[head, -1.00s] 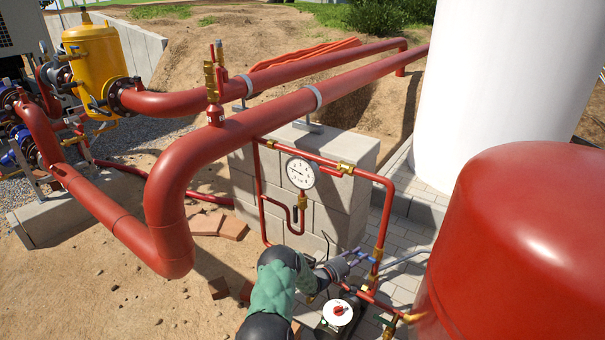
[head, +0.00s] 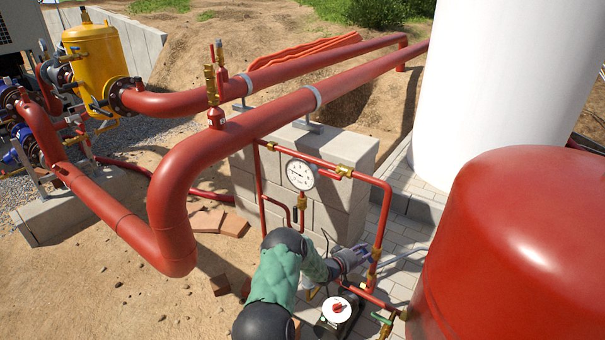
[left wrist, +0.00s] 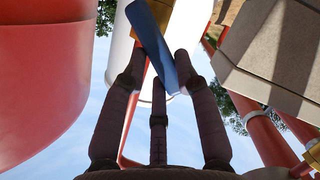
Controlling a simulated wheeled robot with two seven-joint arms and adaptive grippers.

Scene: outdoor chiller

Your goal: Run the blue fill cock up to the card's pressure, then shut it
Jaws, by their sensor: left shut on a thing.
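The blue fill cock's lever (left wrist: 160,50) crosses between the fingers of my left gripper (left wrist: 155,68) in the left wrist view, beside a brass body (left wrist: 177,22). In the head view my left gripper (head: 358,258) is at the cock on the red vertical pipe (head: 383,222), shut on the lever and hiding most of it. A white round pressure gauge (head: 300,174) hangs on the red pipework in front of the block wall; its reading is too small to tell. I cannot make out the pressure card. My right gripper is not in view.
A large red tank (head: 520,240) stands close on the right, with a white cylinder (head: 480,80) behind. A thick red pipe (head: 170,200) bends down on the left. A white disc with a red knob (head: 337,309) sits low beside my left arm.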

